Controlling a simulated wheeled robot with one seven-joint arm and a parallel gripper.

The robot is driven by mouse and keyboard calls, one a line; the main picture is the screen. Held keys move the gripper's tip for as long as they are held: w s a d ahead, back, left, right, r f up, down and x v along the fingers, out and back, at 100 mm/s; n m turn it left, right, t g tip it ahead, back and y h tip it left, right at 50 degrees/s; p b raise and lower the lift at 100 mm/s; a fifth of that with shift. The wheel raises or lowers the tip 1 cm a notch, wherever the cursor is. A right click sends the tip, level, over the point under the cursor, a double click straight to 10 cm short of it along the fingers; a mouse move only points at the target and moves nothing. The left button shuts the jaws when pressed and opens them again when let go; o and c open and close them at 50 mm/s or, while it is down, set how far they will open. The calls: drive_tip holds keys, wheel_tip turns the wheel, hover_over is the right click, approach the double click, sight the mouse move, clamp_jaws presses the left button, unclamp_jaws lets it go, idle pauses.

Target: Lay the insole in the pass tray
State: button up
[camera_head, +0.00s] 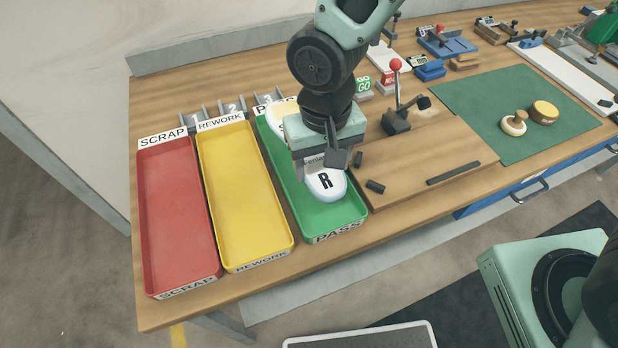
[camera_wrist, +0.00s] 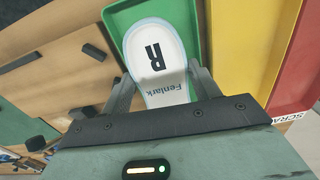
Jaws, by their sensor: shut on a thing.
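A white insole (camera_head: 326,184) marked "R" is in my gripper (camera_head: 322,168), over the green pass tray (camera_head: 335,220). In the wrist view the insole (camera_wrist: 155,55) also reads "Fenlark", and the fingers of my gripper (camera_wrist: 165,90) close on its two sides near the lower end. The pass tray (camera_wrist: 112,12) lies beneath it there. I cannot tell whether the insole touches the tray floor. Another pale insole (camera_head: 279,115) shows at the tray's far end, partly hidden by my arm.
The yellow rework tray (camera_head: 240,190) and red scrap tray (camera_head: 177,215) stand to the left, both empty. A wooden board (camera_head: 420,165) with a red-knobbed lever clamp (camera_head: 397,110) is to the right. A green mat (camera_head: 510,90) lies farther right.

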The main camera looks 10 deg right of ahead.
wheel_tip(320, 180, down, 7)
drive_tip(key=shift+f, duration=0.2)
idle(0.3)
drive_tip(key=shift+f, duration=0.15)
drive_tip(key=o, duration=0.7)
